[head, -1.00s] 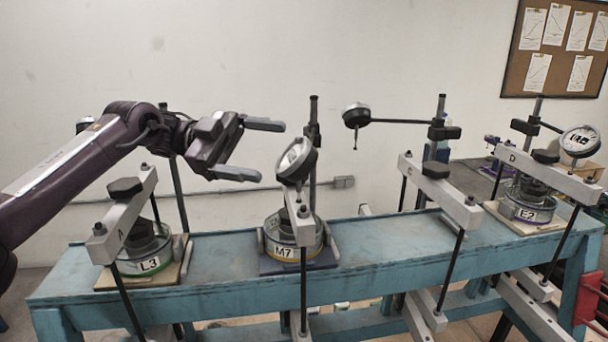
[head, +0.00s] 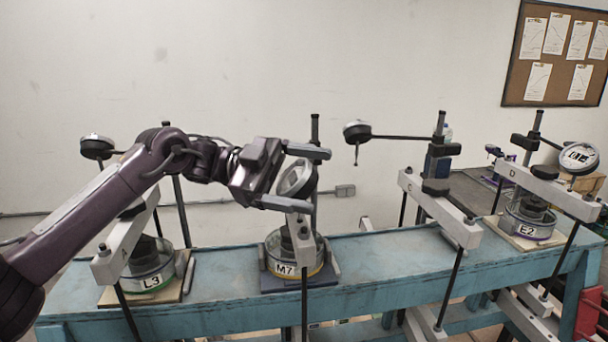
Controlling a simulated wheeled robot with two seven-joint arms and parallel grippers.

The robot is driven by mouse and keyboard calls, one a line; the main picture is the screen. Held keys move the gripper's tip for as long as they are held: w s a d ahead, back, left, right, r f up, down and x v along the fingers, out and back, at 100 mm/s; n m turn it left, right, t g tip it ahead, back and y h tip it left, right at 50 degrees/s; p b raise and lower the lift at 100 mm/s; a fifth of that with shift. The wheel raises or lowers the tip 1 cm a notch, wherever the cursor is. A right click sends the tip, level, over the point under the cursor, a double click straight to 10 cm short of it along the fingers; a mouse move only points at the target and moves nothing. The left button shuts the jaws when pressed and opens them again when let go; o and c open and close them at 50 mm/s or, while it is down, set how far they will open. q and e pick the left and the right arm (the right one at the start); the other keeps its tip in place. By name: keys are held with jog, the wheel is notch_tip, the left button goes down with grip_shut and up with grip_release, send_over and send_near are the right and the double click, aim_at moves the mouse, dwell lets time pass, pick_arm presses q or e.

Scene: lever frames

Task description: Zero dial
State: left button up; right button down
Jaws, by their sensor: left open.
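My left gripper (head: 299,177) is open, its two fingers spread one above the other. The round dial gauge (head: 297,182) above the cell marked M7 (head: 285,268) shows between the fingers, partly hidden; I cannot tell whether they touch it. Another dial gauge (head: 97,147) stands at the left, behind my left arm, above the cell marked L3 (head: 153,282). A third dial gauge (head: 357,132) hangs on a rod from station C. A fourth dial gauge (head: 579,158) is at station D, by the cell marked E2 (head: 525,231). My right gripper is out of view.
The stations stand on a long blue bench (head: 385,265). Grey lever beams, such as beam A (head: 125,243) and beam C (head: 440,208), and upright posts (head: 315,135) crowd the space. The bench top between M7 and beam C is clear. A cork board (head: 557,52) hangs on the wall.

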pick_arm(q)
jog(key=c, duration=1)
jog(key=shift+s+m+g+y+p, duration=0.15)
jog(key=shift+m+g+y+p, duration=0.95)
jog(key=shift+m, duration=0.8)
jog(key=shift+s+a+f+m+g+y, duration=0.1)
jog(key=shift+m+g+y, duration=0.15)
jog(key=shift+m+y, duration=0.2)
jog(key=shift+a+f+m+g+y, duration=0.1)
jog(key=shift+m+g+y, duration=0.2)
jog(key=shift+m, duration=0.25)
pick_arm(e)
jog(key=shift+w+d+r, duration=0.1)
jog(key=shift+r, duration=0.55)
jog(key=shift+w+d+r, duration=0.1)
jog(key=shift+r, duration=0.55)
pick_arm(q)
jog(key=o, duration=1)
